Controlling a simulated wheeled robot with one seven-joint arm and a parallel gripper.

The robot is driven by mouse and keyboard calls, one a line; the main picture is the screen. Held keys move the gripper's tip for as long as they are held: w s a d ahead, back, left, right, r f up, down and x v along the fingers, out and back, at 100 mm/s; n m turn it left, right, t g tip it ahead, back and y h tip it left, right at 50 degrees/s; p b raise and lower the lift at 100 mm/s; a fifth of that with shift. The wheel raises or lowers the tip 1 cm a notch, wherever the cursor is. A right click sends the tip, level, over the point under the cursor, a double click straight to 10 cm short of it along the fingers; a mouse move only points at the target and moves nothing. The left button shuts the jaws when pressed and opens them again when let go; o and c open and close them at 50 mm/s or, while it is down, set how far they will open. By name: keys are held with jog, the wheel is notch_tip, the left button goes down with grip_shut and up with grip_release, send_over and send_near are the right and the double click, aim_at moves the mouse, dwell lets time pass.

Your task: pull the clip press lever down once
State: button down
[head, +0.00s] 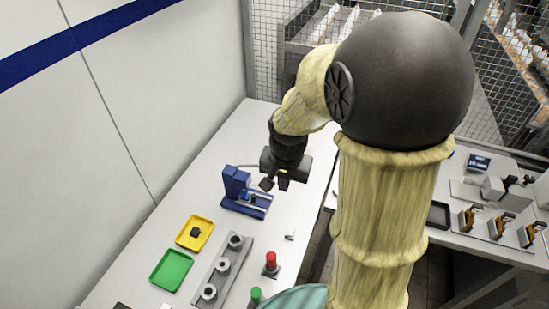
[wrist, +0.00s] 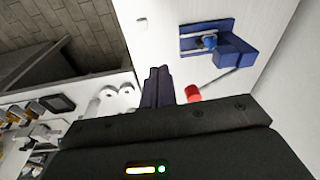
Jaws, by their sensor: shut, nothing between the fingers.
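The blue clip press (head: 236,186) stands on the white table, left of my gripper (head: 275,184) in the head view. It also shows at the upper right of the wrist view (wrist: 235,52). Its lever is a thin grey rod ending in a red knob (wrist: 193,93). The knob is just right of my fingers (wrist: 157,86) in the wrist view, with a small gap seen between them. In the head view my gripper hides the knob. My gripper is shut and empty, above the table beside the press. Whether it touches the lever cannot be told.
On the table are a yellow tray (head: 187,241) with a dark part, a green tray (head: 159,279), a grey holder (head: 214,283) with round cups, and red (head: 271,260) and green (head: 256,294) buttons. A second bench (head: 466,240) stands right, across a gap. A wall borders the left.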

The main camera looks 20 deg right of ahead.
jog(key=w+r+m+g+h+p, duration=0.1)
jog(key=w+r+m, duration=0.3)
jog(key=w+m, duration=0.9)
jog(key=shift+w+r+m+g+p, duration=0.15)
jog(key=shift+r+m+g+p, duration=0.25)
jog(key=shift+p, duration=0.45)
jog(key=shift+f, duration=0.15)
jog(key=f+b, duration=0.6)
jog(key=shift+d+f, duration=0.35)
jog(key=shift+f, duration=0.1)
